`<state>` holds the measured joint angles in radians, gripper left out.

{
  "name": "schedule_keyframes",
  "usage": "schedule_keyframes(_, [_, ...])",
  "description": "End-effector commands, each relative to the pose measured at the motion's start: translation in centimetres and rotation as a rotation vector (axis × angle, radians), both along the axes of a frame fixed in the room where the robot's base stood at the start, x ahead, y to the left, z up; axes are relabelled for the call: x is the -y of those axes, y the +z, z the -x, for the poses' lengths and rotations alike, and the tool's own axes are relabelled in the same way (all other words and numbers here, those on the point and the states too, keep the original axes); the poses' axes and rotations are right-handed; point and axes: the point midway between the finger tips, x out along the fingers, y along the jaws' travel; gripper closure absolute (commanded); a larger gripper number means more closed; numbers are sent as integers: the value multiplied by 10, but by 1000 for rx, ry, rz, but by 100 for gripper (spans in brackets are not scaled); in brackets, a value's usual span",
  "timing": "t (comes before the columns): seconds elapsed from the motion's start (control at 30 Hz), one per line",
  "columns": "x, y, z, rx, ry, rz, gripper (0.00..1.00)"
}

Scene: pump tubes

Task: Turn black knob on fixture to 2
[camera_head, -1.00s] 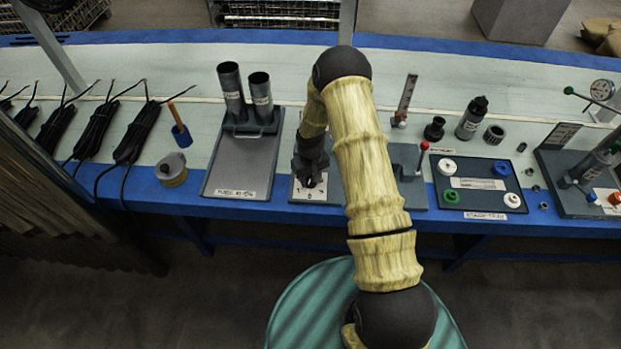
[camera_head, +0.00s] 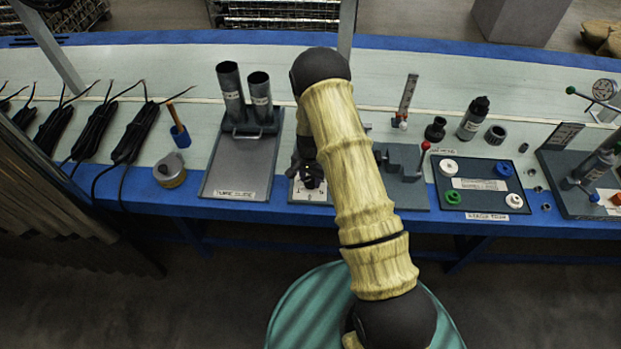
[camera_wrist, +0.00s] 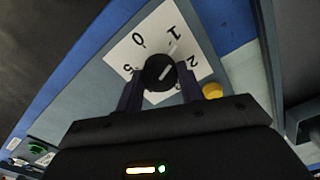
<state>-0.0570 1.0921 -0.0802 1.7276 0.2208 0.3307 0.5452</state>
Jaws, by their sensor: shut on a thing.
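The black knob (camera_wrist: 160,72) sits on a white dial plate (camera_wrist: 150,25) marked with numbers including 0, 1 and 2. A pale line on the knob's face slants up and right, roughly between the 1 and the 2; its exact setting is hard to read. My gripper (camera_wrist: 160,82) is shut on the knob, one finger on each side. In the head view my gripper (camera_head: 309,174) is over the white plate (camera_head: 310,193) at the fixture's front left, and it mostly hides the knob. My forearm covers the fixture's middle.
A yellow round part (camera_wrist: 212,90) is close beside the right finger. A red-tipped lever (camera_head: 424,146) stands at the fixture's right. A tube stand (camera_head: 222,180) is to the left, and a tray with coloured caps (camera_head: 505,170) to the right.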

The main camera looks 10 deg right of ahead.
Motion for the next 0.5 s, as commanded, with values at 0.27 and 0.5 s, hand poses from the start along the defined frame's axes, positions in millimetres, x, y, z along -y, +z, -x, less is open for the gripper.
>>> schedule_keyframes(0.27, [0, 1, 0, 1, -262, 1, 85])
schedule_keyframes(0.5, [-1, 1, 0, 1, -490, 1, 85])
